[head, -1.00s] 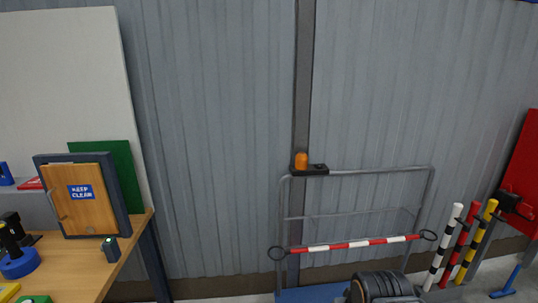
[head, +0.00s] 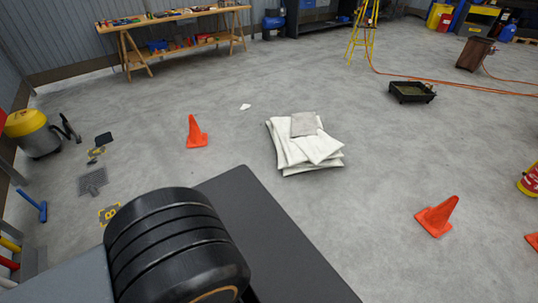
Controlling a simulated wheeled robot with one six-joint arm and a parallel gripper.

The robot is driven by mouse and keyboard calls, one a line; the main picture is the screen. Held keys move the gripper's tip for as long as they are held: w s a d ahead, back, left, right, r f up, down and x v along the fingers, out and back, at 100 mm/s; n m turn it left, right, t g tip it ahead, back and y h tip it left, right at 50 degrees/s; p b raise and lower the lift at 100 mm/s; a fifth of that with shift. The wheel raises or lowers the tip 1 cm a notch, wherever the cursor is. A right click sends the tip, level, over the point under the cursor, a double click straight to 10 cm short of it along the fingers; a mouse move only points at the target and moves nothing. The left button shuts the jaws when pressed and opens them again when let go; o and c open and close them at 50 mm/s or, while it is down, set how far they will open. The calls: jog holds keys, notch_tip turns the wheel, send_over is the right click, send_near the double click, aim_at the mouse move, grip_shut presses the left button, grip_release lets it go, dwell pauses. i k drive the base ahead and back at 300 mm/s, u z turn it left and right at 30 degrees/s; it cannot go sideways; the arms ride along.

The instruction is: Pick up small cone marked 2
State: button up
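Three orange cones stand on the grey floor in the head view. One cone (head: 196,132) is upright left of the middle. A second cone (head: 438,217) stands at the lower right, appearing tilted in the picture. A third cone (head: 533,241) is cut off by the right edge. I can make out no number on any of them, so I cannot tell which is marked 2. My gripper is not in view. A black ribbed part and a dark flat surface at the bottom appear to be mine and hide the floor there.
A stack of white sheets (head: 303,148) lies mid-floor. A black tray (head: 411,93) and an orange hose (head: 440,80) lie behind it. A yellow vacuum (head: 33,132) stands left, a workbench (head: 175,20) at the back. Floor between the cones and sheets is mostly clear.

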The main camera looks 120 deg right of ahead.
aim_at(435, 220)
jog(key=u, duration=5.5)
jog(key=i, duration=3.9)
jog(key=u, duration=2.8)
